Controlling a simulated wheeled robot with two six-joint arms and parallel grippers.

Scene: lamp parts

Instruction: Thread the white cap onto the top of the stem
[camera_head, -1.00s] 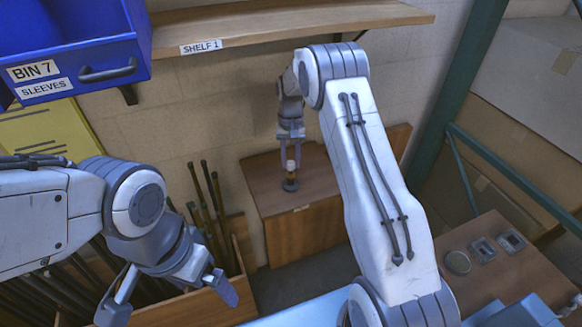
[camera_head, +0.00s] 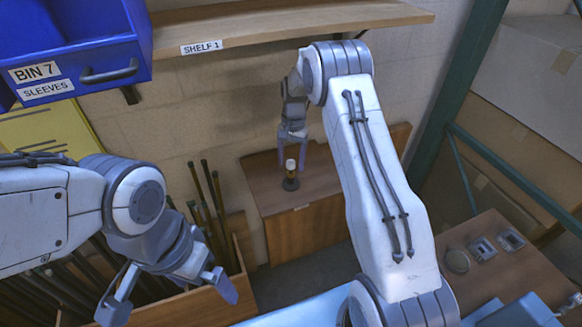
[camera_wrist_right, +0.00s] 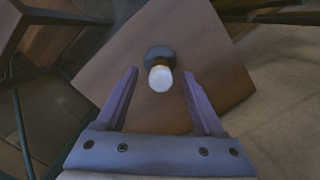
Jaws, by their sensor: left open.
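The white cap (camera_head: 291,164) sits at the top of the short stem (camera_head: 292,174), which stands upright on a dark round base (camera_head: 291,185). I cannot tell how far the cap is threaded. My right gripper (camera_head: 292,168) is open above it, pointing down. In the right wrist view, the cap (camera_wrist_right: 161,78) lies between the two spread fingers near their tips, with a gap on each side, and hides most of the stem. My left gripper (camera_head: 170,297) is open and empty at the lower left, far from the lamp.
The lamp stands on a wooden cabinet (camera_head: 262,191) by the wall. A shelf (camera_head: 290,24) and a blue bin (camera_head: 75,60) are above. A crate of dark rods (camera_head: 214,200) is to the left. A wooden table (camera_head: 500,262) with small parts is at right.

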